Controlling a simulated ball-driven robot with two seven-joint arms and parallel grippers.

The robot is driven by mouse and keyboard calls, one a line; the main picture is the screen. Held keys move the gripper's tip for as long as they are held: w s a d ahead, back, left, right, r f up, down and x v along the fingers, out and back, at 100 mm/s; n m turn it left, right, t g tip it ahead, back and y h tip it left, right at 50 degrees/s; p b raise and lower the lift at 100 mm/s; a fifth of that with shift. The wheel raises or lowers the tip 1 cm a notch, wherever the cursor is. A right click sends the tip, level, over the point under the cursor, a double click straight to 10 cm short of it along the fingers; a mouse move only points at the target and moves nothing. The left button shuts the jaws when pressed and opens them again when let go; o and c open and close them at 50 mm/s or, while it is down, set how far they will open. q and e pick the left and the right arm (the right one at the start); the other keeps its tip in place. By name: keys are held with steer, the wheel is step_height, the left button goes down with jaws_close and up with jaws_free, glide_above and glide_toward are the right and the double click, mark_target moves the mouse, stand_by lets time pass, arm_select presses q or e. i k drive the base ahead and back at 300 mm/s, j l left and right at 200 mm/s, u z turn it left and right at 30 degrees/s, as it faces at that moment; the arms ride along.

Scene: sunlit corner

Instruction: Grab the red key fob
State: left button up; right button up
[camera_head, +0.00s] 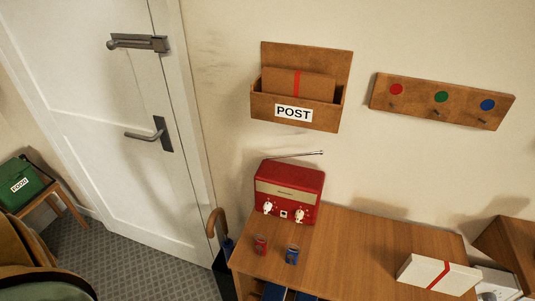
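A small red key fob (260,245) lies on the wooden sideboard (352,262), near its left front part and just in front of the red radio. A blue key fob (291,255) lies a little to the right of it, apart from it. Neither of my grippers is in the head view.
A red radio (290,192) stands behind the fobs. A white box with a red ribbon (438,275) is at the right. A wooden rack with coloured dots and pegs (418,104) and a POST holder (318,109) hang above. An umbrella (219,220) stands left, by the door (115,120).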

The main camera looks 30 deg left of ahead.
mark_target(261, 245)
steer(key=u, duration=1.05)
